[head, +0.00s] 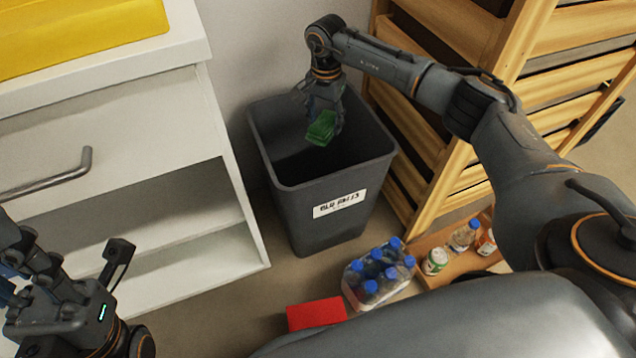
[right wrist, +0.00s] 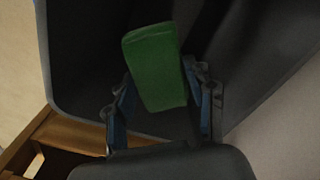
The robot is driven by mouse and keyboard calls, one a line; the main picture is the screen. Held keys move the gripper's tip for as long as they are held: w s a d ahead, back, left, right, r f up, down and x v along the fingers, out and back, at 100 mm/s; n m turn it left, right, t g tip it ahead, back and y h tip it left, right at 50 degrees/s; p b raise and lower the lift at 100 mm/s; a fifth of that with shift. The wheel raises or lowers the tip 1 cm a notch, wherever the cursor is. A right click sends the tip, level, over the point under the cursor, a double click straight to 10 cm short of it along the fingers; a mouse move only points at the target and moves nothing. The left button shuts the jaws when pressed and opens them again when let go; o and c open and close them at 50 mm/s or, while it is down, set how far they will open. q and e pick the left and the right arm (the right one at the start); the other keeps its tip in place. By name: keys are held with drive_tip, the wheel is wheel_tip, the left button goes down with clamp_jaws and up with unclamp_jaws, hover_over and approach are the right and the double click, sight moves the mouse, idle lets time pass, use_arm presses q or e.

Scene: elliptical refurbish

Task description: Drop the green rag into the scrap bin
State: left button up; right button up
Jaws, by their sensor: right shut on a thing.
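The green rag (head: 322,128) is a small folded block held over the mouth of the dark grey scrap bin (head: 335,199). The bin stands on the floor and has a white label on its front. My right gripper (head: 325,112) points down over the bin opening and is shut on the rag. In the right wrist view the rag (right wrist: 156,68) sits between the two fingers (right wrist: 163,108), with the bin's inner wall (right wrist: 85,55) behind it. My left gripper (head: 62,300) is at the lower left, away from the bin; its fingertips are not clear.
A white cabinet (head: 110,130) with a yellow container (head: 75,30) on top stands left of the bin. A wooden rack (head: 470,110) stands close on the right. In front lie a pack of blue-capped bottles (head: 378,275), a red block (head: 316,313) and a low wooden tray (head: 462,262).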

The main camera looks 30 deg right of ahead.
drive_tip(key=o, duration=1.2)
drive_tip(key=shift+r, duration=0.15)
wheel_tip(320, 180, up, 12)
drive_tip(key=shift+f, duration=0.2)
